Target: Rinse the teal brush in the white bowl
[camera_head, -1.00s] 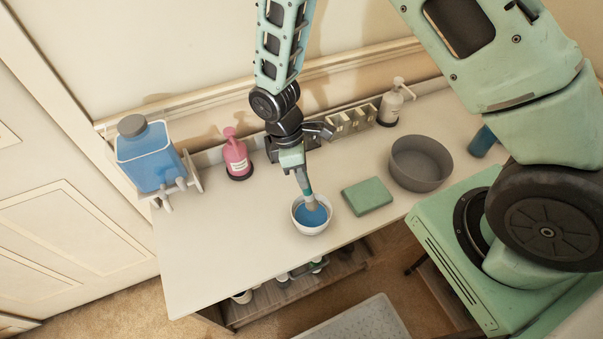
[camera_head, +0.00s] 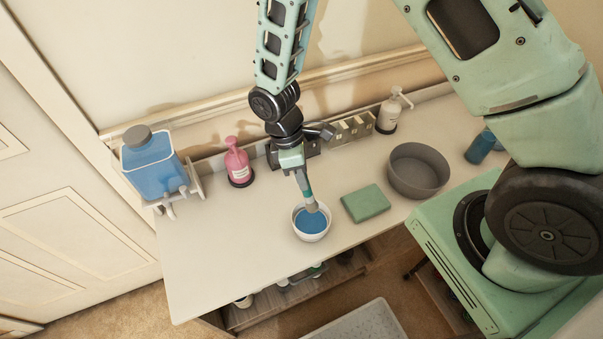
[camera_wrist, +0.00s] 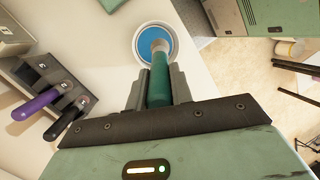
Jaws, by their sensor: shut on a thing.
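My gripper (camera_wrist: 158,90) is shut on the teal brush (camera_wrist: 158,75), with its jaws on either side of the handle. In the head view the brush (camera_head: 305,190) hangs steeply, bristle end down, from my gripper (camera_head: 297,168). The white bowl (camera_head: 313,237) stands on the table near its front edge and holds blue liquid (camera_head: 309,224). The brush tip is over or in the bowl, and in the wrist view it overlaps the blue liquid (camera_wrist: 143,42). I cannot tell how deep the tip sits.
A green block (camera_head: 366,203) lies right of the bowl, with a grey bowl (camera_head: 418,172) beyond it. A pink bottle (camera_head: 237,163) and a blue container (camera_head: 154,165) stand at left. A holder with purple and black handles (camera_wrist: 58,88) shows at the wrist view's left. The table (camera_head: 220,245) is clear front left.

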